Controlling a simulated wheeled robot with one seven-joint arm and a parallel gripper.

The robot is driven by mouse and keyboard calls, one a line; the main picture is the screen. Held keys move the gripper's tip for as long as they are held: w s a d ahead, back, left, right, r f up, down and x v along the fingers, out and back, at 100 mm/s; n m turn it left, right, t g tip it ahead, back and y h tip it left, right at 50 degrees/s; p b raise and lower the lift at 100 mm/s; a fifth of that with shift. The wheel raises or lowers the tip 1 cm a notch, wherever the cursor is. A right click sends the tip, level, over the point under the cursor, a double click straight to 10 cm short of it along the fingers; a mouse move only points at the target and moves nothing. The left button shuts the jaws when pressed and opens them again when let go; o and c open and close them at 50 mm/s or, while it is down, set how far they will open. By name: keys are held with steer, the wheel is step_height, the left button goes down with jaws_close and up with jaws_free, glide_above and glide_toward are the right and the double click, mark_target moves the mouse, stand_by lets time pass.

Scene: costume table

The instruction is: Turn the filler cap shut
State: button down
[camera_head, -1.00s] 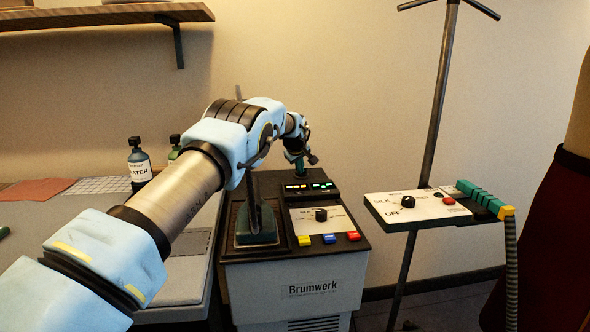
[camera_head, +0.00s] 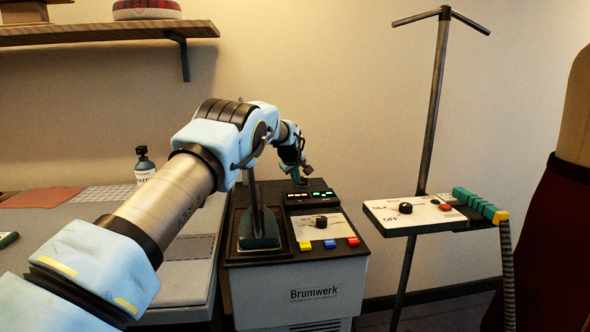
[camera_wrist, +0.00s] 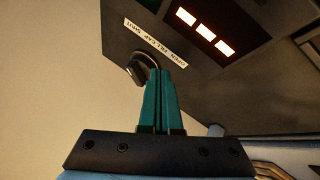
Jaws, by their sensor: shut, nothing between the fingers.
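The filler cap (camera_wrist: 137,70) is a dark round piece with a paler curved edge in the wrist view, partly hidden behind my fingertips. A white label (camera_wrist: 155,42) with "open", "fill cap" and "shut" lies beside it on the dark machine top. My gripper (camera_wrist: 160,72) has two teal fingers shut together, with nothing seen between them. Its tips are at the cap's edge; whether they touch it I cannot tell. In the head view my gripper (camera_head: 300,180) points down at the back of the Brumwerk machine (camera_head: 318,292), and the cap is hidden there.
The machine top carries a lit display (camera_head: 311,196), a black knob (camera_head: 321,222), coloured buttons and an iron (camera_head: 258,232). A stand with a small control board (camera_head: 415,214) is at the right. A table with a bottle (camera_head: 144,165) is at the left.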

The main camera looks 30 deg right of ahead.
steer(key=s+d+b+v, duration=0.1)
steer(key=b+v, duration=0.2)
steer(key=v, duration=0.6)
steer(key=w+a+f+g+y+p, duration=0.1)
steer(key=a+y, duration=0.2)
steer(key=a, duration=3.1)
steer(key=shift+g+y, duration=0.6)
steer(key=s+a, duration=0.3)
steer(key=a, duration=0.2)
steer(key=s+a+f, duration=0.1)
steer(key=s+a, duration=0.2)
steer(key=a, duration=0.1)
steer(key=s+a+f+p, duration=0.1)
steer(key=s+a, duration=0.3)
steer(key=a, duration=0.1)
steer(key=shift+a, duration=0.35)
steer(key=s+a+f, duration=0.1)
steer(key=s+a, duration=0.3)
steer(key=s, duration=0.3)
steer(key=s+a+f+m+g, duration=0.1)
steer(key=s+a, duration=0.4)
steer(key=s, duration=0.2)
steer(key=shift+a+f+y, duration=0.25)
steer(key=shift+f+y, duration=0.15)
